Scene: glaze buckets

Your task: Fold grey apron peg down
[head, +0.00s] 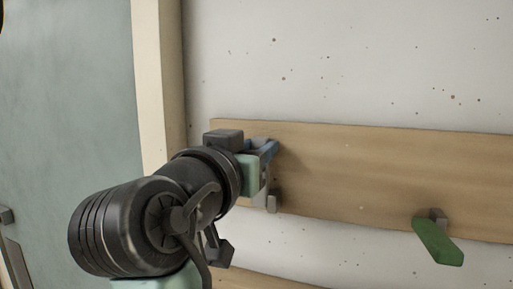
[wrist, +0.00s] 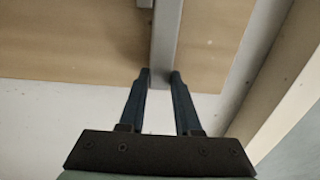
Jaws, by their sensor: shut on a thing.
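The grey apron peg (head: 271,203) is near the left end of a wooden board on the wall, largely hidden behind my gripper in the head view. In the wrist view the grey peg (wrist: 166,30) is a straight grey bar running from the top edge down to between my fingertips. My gripper (head: 269,150) is at the peg, its dark blue fingers on either side of it. The wrist view also shows my gripper (wrist: 159,76) shut on the peg. The peg's exact tilt is hard to tell.
The wooden board (head: 345,175) runs across the pale, speckled wall (head: 350,60). A green peg (head: 437,242) sticks out from the board at the right, well apart from my gripper. A cream frame post (head: 158,80) and a grey-green panel (head: 65,90) stand at the left.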

